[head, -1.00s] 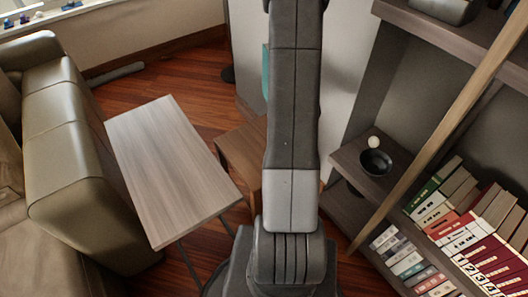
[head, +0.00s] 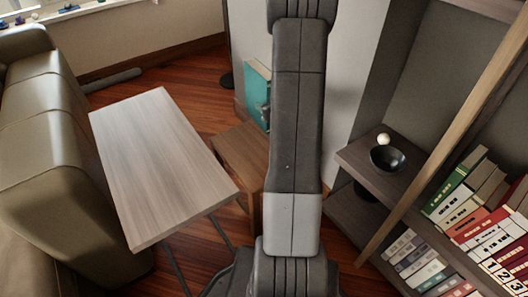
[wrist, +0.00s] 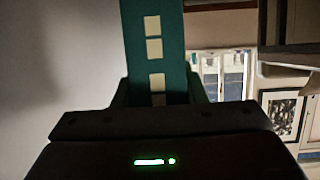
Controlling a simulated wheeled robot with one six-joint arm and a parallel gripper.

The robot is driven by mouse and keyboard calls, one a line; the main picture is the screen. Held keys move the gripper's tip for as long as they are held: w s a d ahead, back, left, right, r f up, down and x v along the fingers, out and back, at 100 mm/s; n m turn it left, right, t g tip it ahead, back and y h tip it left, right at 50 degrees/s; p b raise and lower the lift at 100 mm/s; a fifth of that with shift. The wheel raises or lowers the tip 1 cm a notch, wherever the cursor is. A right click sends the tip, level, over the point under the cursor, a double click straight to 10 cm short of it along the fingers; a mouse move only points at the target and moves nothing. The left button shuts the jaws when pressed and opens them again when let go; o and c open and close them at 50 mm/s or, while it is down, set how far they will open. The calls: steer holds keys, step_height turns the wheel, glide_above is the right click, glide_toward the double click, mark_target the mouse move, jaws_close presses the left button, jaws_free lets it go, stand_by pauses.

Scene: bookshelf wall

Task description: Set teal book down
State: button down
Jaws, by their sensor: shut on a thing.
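The teal book (head: 257,92) shows in the head view left of my arm, held upright in front of the pale wall. My arm hides its right part. In the wrist view the teal book (wrist: 154,45) stands up between the fingers, with pale rectangles down its spine. My gripper (wrist: 158,93) is shut on it. In the head view the gripper is mostly hidden behind my arm. The book appears above or beyond a small brown wooden table (head: 238,155); I cannot tell how high it is above it.
A light wood-topped table (head: 160,165) with a bare top stands at the left, beside an olive sofa (head: 60,150). At the right is a dark bookshelf (head: 355,160) with a black bowl (head: 387,158), a pale ball (head: 383,139) and several books (head: 465,205). A slanted wooden pole (head: 440,150) crosses the shelf.

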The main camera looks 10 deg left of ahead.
steer(key=shift+s+a+f+n+g+y+b, duration=0.1)
steer(key=shift+a+f+n+g+y+b, duration=0.15)
steer(key=shift+f+b, duration=0.65)
steer(key=shift+s+a+f+n+g+y+b, duration=0.15)
steer(key=shift+a+f+b, duration=0.15)
steer(key=shift+f+b, duration=0.55)
step_height(320, 180, down, 10)
steer(key=b, duration=0.4)
steer(key=shift+f+b, duration=0.2)
steer(key=shift+b, duration=0.1)
steer(key=c, duration=0.9)
jaws_free()
